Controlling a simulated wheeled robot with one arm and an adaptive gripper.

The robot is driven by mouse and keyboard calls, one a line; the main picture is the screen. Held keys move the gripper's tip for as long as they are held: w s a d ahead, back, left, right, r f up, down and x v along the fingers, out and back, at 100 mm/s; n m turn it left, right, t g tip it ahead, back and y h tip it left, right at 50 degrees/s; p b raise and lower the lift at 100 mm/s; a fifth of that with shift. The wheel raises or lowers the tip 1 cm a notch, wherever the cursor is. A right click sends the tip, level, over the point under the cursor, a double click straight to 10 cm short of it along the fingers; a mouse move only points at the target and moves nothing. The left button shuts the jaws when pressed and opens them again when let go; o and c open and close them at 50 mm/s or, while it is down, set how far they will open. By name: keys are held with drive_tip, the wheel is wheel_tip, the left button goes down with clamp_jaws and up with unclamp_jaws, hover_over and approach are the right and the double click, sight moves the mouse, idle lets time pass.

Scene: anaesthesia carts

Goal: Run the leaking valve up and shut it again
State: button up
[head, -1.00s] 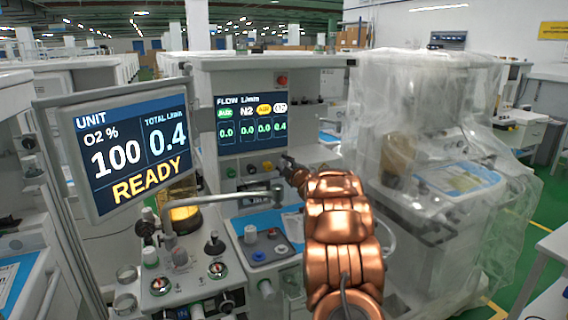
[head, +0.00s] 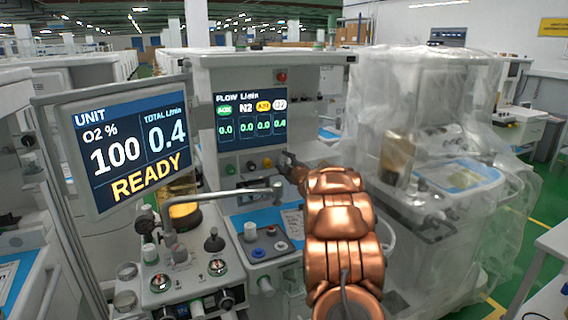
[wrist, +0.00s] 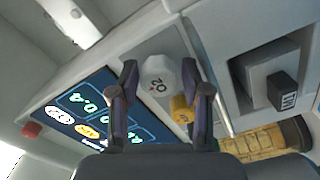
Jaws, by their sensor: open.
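A white knob marked O2 (wrist: 158,76) shows in the wrist view on the underside of the panel, between the spread fingers of my gripper (wrist: 159,66). My gripper is open, one finger on each side of the knob; I cannot tell whether either touches it. In the head view my gripper (head: 288,160) is at the right end of the knob row and hides the white knob. The flow screen (head: 251,117) reads 0.4 in the right column and 0.0 in the others. The unit screen (head: 130,146) reads O2 100 %, total 0.4, READY.
A yellow knob (wrist: 181,108) sits close by the right finger; it also shows in the head view (head: 266,163). A green knob (head: 230,169) is further left. A grey bent pipe (head: 222,193) crosses in front. A plastic-covered machine (head: 440,150) stands right.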

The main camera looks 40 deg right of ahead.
drive_tip(key=v, duration=1.1)
drive_tip(key=shift+s, duration=0.35)
drive_tip(key=shift+a, duration=0.15)
